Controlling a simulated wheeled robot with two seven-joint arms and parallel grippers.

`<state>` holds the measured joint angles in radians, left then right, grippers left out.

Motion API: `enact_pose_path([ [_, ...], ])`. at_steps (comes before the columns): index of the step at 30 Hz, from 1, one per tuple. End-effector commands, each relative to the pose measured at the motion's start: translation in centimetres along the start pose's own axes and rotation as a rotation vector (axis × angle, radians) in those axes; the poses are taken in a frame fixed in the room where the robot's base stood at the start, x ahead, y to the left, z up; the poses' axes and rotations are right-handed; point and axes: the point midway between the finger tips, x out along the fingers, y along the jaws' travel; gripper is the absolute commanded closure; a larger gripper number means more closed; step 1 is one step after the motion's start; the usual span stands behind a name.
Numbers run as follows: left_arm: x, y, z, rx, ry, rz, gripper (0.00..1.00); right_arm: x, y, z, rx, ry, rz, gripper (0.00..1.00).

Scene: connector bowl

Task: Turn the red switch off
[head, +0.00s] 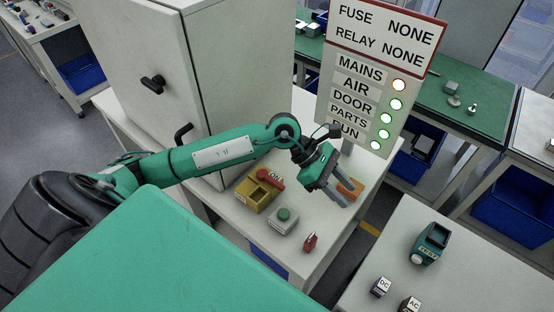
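The red switch (270,179) is a red rotary handle on a yellow box on the white bench, with an "ON" label beside it. My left gripper (347,201) reaches over the bench to the right of the switch, clear of it, pointing down and right. Its grey fingers look apart. An orange block (352,187) shows right beside the fingers; I cannot tell whether they touch it. My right gripper is not in view.
A grey box with a green button (284,214) and a small red padlock-like piece (310,242) are on the bench. A grey cabinet (150,60) stands behind left. The sign (382,60) shows lit lamps. A tester (430,243) stands on the right table.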

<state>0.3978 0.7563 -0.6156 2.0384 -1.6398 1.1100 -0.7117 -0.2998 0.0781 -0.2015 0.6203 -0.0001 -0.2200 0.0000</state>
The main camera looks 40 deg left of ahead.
Motion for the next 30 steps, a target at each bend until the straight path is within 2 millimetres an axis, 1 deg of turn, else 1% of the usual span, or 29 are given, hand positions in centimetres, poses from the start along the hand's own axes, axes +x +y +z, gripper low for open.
enact_pose_path([
  [1, -1.3, 1.0, -2.1, 0.059, 0.134, 0.002, 0.62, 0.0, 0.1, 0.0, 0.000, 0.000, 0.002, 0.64],
  [2, -2.1, 1.5, -3.5, 0.089, 0.218, -0.001, 0.62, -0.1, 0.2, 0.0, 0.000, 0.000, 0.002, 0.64],
  [3, -3.3, 2.1, -5.3, 0.125, 0.326, -0.005, 0.62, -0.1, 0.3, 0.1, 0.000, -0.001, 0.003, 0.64],
  [5, -5.5, 3.1, -7.5, 0.164, 0.475, -0.011, 0.62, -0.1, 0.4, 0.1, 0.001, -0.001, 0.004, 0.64],
  [6, -7.0, 3.6, -8.8, 0.180, 0.565, -0.016, 0.62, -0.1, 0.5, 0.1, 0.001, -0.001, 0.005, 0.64],
  [9, -10.4, 4.7, -11.2, 0.203, 0.750, -0.026, 0.62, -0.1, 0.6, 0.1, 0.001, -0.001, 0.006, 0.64],
  [12, -13.0, 5.3, -12.6, 0.206, 0.870, -0.034, 0.62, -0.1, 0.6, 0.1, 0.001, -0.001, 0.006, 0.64],
  [15, -14.4, 5.5, -13.3, 0.204, 0.933, -0.041, 0.62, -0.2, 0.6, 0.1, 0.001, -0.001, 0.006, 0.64],
  [17, -14.6, 5.6, -13.6, 0.203, 0.947, -0.043, 0.62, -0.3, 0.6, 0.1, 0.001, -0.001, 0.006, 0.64],
  [20, -14.1, 5.6, -14.3, 0.201, 0.952, -0.046, 0.62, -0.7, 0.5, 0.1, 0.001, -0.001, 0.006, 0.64],
  [23, -13.2, 5.5, -15.6, 0.200, 0.950, -0.048, 0.62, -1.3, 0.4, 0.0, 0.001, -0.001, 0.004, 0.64],
  [30, -10.1, 5.8, -19.7, 0.198, 0.948, -0.048, 0.62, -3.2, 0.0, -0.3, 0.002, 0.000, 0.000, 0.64],
])
